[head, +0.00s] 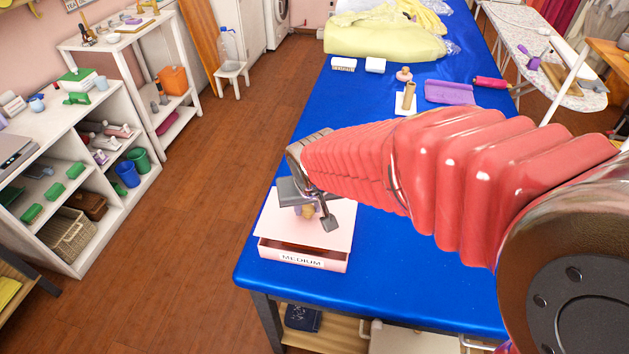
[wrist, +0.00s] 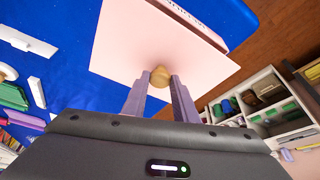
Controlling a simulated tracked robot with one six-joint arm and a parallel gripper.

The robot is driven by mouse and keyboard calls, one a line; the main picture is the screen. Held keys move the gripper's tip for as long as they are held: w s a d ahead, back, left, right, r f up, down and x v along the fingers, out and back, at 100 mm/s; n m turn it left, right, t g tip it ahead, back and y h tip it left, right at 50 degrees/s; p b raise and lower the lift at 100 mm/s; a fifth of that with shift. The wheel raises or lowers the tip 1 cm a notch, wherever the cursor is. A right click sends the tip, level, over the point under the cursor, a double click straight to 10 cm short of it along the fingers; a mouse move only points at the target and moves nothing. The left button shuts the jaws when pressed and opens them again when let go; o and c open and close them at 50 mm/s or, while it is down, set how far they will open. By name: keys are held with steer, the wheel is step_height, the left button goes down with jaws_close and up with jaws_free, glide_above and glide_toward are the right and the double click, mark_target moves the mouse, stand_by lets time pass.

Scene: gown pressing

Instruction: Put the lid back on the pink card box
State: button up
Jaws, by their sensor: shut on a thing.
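The pink card box (head: 302,262) stands near the front left corner of the blue table, with a label reading MEDIUM on its front. Its pink lid (head: 335,222) is over the box, slightly askew, with a dark gap showing below its front edge. In the wrist view the lid (wrist: 128,42) hides most of the box, whose label side shows beyond it. My gripper (head: 308,210) is above the lid and shut on its round wooden knob (wrist: 160,76). I cannot tell whether the lid touches the box rim all round.
The blue table (head: 400,260) is clear to the right of the box. Farther back are small white boxes (head: 344,64), a purple cloth (head: 450,92) and yellow fabric (head: 380,38). White shelves (head: 75,185) stand left across open wooden floor.

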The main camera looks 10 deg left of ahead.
steer(key=shift+f, duration=1.7)
steer(key=shift+f, duration=0.5)
stand_by(1.8)
steer(key=o, duration=1.6)
steer(key=shift+r, duration=0.1)
steer(key=shift+r, duration=3.4)
steer(key=shift+c, duration=0.6)
jaws_close()
